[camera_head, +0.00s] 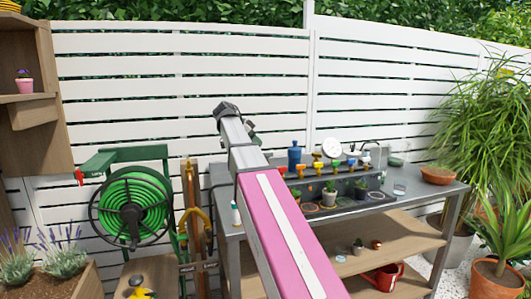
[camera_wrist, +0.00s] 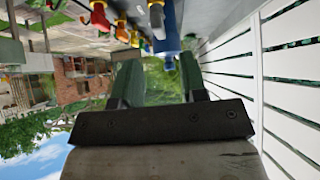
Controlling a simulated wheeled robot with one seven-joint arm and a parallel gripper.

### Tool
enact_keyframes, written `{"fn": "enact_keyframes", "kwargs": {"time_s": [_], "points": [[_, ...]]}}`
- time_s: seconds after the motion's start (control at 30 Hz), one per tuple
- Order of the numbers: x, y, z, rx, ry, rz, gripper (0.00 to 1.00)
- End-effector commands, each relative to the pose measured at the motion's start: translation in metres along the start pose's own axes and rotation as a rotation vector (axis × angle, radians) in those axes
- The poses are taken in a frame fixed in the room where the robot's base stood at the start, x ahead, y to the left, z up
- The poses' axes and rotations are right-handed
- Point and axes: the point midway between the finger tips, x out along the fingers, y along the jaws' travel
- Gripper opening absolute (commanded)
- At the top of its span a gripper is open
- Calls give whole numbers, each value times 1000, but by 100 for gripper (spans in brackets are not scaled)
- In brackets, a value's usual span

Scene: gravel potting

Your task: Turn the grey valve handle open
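My gripper (camera_wrist: 159,62) shows in the wrist view with its two green fingers apart and a clear gap between them. It is open and holds nothing. A whitish-grey handle-like part (camera_wrist: 157,18) shows beyond the fingers, at the top of that view; I cannot tell for sure whether it is the grey valve handle. Red and yellow handles (camera_wrist: 100,16) are to its left. In the head view, a row of coloured handles (camera_head: 317,166) stands along the back of the workbench (camera_head: 222,187); no grey one can be singled out. My arm hides part of the bench.
A blue bottle (camera_head: 294,156) stands at the bench's back left. Small potted plants (camera_head: 329,193) stand before the handles. A terracotta bowl (camera_head: 437,175) is at the right end. A green hose reel (camera_head: 133,203) stands left, and a white slatted fence (camera_head: 400,87) runs behind.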

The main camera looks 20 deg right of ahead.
Motion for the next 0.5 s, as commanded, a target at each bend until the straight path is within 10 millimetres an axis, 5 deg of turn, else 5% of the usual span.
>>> {"fn": "enact_keyframes", "kwargs": {"time_s": [0.3,0.5], "points": [[52,1,0,0,-1,2,39],[64,0,0,-1,-1,1,39]]}}
